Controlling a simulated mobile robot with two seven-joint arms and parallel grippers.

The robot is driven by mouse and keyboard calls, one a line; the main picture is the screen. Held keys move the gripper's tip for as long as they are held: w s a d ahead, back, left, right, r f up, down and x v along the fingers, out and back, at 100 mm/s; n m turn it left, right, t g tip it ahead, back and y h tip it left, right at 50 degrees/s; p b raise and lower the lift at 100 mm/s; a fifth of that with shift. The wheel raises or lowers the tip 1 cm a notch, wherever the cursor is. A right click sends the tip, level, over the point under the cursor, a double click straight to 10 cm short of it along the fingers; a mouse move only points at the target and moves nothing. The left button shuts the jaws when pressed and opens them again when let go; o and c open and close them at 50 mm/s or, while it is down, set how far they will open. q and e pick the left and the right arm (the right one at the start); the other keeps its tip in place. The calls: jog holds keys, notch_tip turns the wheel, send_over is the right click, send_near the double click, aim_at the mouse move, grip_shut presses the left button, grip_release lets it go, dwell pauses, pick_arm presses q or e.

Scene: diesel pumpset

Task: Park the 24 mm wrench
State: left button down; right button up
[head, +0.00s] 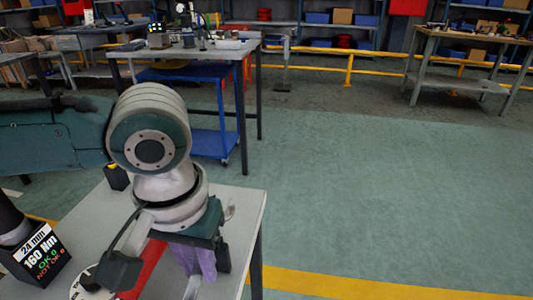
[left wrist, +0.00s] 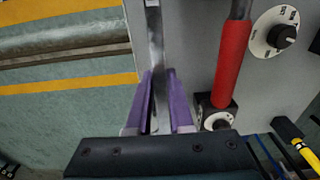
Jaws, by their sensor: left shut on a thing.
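My left gripper (head: 197,262) points down over the near grey table in the head view. In the left wrist view its purple fingers (left wrist: 160,100) are closed on a flat silvery metal bar (left wrist: 156,50), which appears to be the 24 mm wrench. The bar runs from between the fingers to the top edge of that picture. Its ends are not visible, and no size marking can be read. In the head view the gripper and wrist mostly hide it. A display box (head: 40,255) reads 24 mm and 160 Nm. My right gripper is not in view.
A red-handled tool (left wrist: 234,55) lies right of the fingers, by a small dark box with a dial (left wrist: 215,118). A round white dial (left wrist: 275,36) is farther right. The near table (head: 245,205) ends close to the gripper. Open green floor (head: 370,190) lies beyond.

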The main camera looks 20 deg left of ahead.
pick_arm(q)
jog(key=shift+f+b, duration=0.5)
jog(key=shift+f, duration=0.5)
jog(key=c, duration=0.7)
grip_release()
jog(key=r+p, duration=0.1)
jog(key=r, duration=0.2)
jog(key=r+p, duration=0.1)
jog(key=r, duration=0.2)
jog(key=r+p, duration=0.1)
jog(key=r, duration=0.3)
jog(key=shift+s, duration=0.25)
